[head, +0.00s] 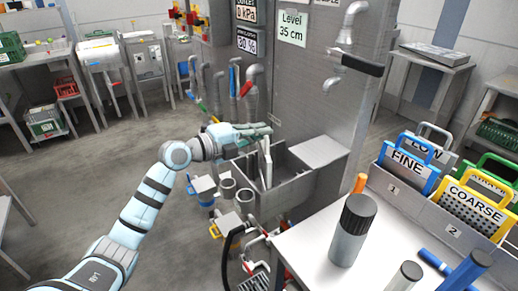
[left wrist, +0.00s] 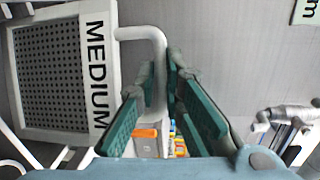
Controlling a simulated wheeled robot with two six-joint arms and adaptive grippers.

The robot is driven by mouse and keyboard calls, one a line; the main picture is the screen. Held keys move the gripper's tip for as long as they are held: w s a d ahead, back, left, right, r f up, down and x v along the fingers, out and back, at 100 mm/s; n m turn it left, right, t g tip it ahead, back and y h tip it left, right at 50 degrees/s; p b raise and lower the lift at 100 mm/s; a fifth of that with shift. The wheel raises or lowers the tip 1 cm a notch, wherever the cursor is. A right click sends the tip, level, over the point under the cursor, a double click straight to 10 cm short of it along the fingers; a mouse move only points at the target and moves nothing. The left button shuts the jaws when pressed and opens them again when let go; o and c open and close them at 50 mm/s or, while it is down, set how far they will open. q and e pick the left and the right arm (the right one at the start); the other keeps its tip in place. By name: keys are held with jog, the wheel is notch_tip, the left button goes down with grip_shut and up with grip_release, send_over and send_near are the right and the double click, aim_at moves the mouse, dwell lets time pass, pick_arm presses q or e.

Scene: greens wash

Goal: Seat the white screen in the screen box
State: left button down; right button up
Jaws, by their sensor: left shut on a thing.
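The white screen shows in the left wrist view as a perforated panel (left wrist: 48,78) with a white frame marked MEDIUM and a white handle. In the head view the white screen (head: 266,160) is nearly edge-on, standing upright at the opening of the grey screen box (head: 290,196). I cannot tell how far its lower end is inside. My left gripper (head: 262,131) is above the box, shut on the screen's handle; its green-padded fingers (left wrist: 166,78) close around the handle in the left wrist view. My right gripper is not in view.
At right, a bench holds a numbered rack with a blue FINE screen (head: 408,163), a yellow COARSE screen (head: 474,206) and others. A black-topped grey cylinder (head: 351,231) stands on the bench. A tall grey panel with pipes (head: 325,100) rises behind the box. Open floor lies left.

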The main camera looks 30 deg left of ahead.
aim_at(262, 146)
pick_arm(q)
jog(key=shift+s+f, duration=0.1)
jog(key=shift+f, duration=1.85)
jog(key=shift+f+b, duration=0.1)
jog(key=shift+b, duration=0.3)
jog(key=c, duration=1.7)
grip_release()
